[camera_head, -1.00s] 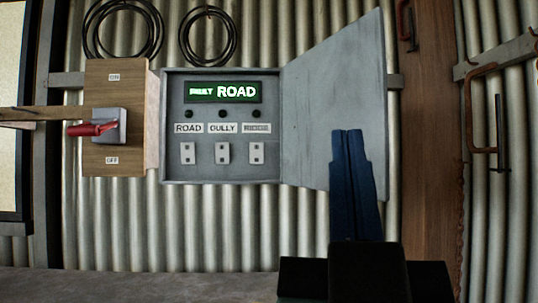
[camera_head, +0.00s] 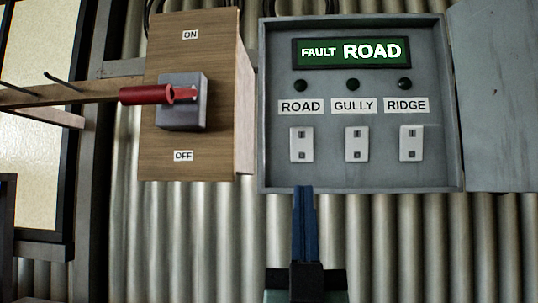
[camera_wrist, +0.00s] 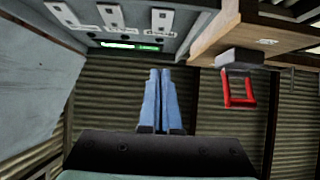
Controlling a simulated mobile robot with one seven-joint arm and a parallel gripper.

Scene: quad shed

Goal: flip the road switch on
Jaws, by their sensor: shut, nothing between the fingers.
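The road switch (camera_head: 301,144) is a small white rocker under the ROAD label (camera_head: 300,106), in an open grey panel box (camera_head: 259,120). Beside it to the right are the gully switch (camera_head: 356,143) and the ridge switch (camera_head: 411,143). A green display (camera_head: 350,52) above reads FAULT ROAD. My gripper (camera_head: 303,190) has blue fingers, is shut and empty, and its tips show just below the road switch. In the wrist view my gripper (camera_wrist: 160,72) points toward the corrugated wall, with the switches at the upper left. I cannot tell whether it touches the box.
The panel's open door (camera_head: 495,100) stands at the right. Corrugated wall (camera_head: 400,240) lies below.

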